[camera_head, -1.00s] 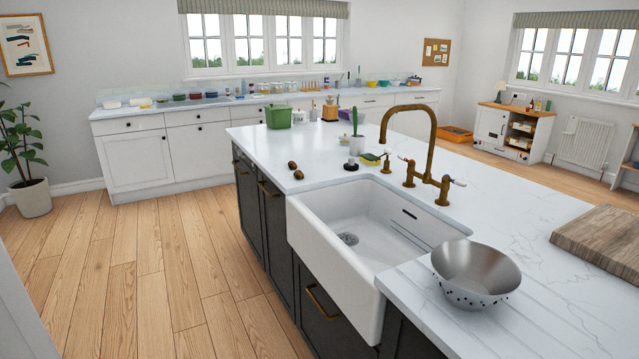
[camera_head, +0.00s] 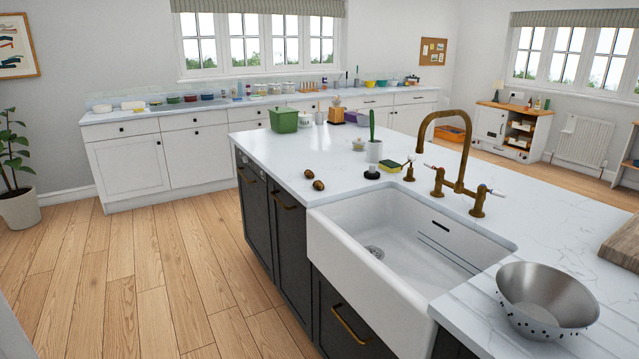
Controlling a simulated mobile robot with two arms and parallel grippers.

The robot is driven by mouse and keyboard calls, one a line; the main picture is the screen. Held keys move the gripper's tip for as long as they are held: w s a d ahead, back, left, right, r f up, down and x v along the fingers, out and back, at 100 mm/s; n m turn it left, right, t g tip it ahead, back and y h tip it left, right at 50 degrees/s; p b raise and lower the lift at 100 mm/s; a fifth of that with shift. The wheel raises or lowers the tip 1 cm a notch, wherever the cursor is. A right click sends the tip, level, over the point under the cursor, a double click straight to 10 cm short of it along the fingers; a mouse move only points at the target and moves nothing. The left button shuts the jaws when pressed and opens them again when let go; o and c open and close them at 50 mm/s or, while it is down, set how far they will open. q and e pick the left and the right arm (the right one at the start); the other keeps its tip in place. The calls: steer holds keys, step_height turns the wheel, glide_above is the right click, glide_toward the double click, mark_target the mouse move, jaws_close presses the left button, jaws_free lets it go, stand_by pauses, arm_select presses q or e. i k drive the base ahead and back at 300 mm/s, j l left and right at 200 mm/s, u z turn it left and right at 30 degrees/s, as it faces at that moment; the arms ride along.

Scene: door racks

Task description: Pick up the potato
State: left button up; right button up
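Two small brown roundish items that look like potatoes lie close together on the white island counter, left of the tap and behind the sink. One potato (camera_head: 309,174) is slightly farther back, and the other potato (camera_head: 318,185) is slightly nearer the sink. Nothing touches them from above. Neither of my grippers shows in the head view.
The island counter (camera_head: 262,150) is clear around the potatoes. Wooden floor (camera_head: 150,260) is open to the left.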

mark_target(318, 185)
steer(key=i+z, duration=0.3)
steer(key=i, duration=0.2)
steer(key=i+z, duration=0.35)
steer(key=i, duration=0.15)
